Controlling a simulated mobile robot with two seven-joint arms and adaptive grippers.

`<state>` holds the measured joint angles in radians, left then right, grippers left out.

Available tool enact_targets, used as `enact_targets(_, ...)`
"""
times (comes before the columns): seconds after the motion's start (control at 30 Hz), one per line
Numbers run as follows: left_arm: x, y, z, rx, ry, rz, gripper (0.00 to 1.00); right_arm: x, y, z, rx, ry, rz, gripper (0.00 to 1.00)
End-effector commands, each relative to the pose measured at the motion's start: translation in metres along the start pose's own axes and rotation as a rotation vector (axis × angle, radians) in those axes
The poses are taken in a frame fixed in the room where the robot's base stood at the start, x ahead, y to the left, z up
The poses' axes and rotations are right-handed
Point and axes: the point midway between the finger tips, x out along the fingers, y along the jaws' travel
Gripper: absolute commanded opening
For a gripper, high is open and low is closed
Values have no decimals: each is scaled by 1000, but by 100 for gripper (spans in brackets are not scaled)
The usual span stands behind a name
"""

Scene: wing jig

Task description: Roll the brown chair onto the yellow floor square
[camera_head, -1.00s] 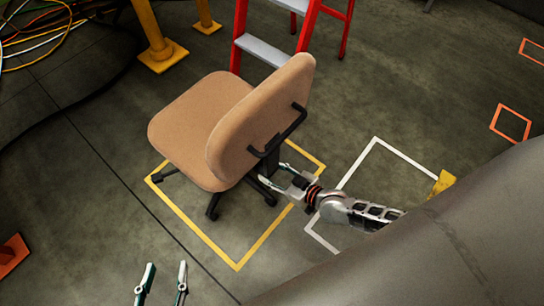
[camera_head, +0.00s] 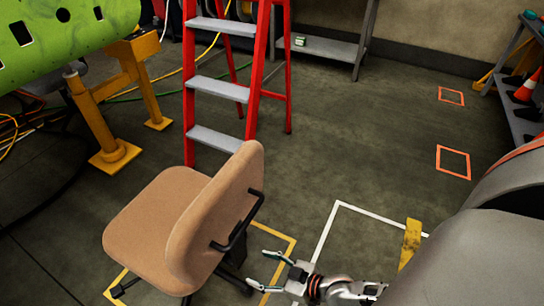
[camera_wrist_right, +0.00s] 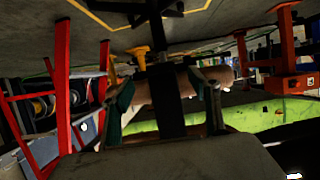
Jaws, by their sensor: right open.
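The brown chair (camera_head: 160,220) stands upright over the yellow floor square (camera_head: 288,247), its backrest toward my right arm. Its seat and the picture's lower edge hide much of the square. A caster at the left is close to the yellow line. My right gripper (camera_head: 257,271) is open behind the backrest, near the black back support (camera_head: 234,250). In the right wrist view, a black upright bar (camera_wrist_right: 165,98) shows between the two fingers; contact cannot be told. My left gripper is out of view.
A red stepladder (camera_head: 262,75) stands just behind the chair. Yellow stands (camera_head: 110,155) hold a green panel (camera_head: 60,30) at the left. A white floor outline (camera_head: 325,235) with a yellow object (camera_head: 410,243) lies at the right. Floor is clear beyond it.

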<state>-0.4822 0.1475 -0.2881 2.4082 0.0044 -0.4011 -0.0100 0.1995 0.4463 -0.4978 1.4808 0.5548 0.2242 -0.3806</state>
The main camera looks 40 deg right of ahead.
Motion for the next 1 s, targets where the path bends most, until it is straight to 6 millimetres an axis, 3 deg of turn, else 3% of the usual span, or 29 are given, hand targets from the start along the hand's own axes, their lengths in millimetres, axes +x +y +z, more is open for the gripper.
enact_targets(0.1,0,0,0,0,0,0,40,-19,0,1,1,-2,0,61)
enact_targets(0.3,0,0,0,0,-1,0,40,-36,0,0,0,-1,0,61)
enact_targets(1.0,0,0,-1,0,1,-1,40,-37,2,-3,-5,8,5,61)
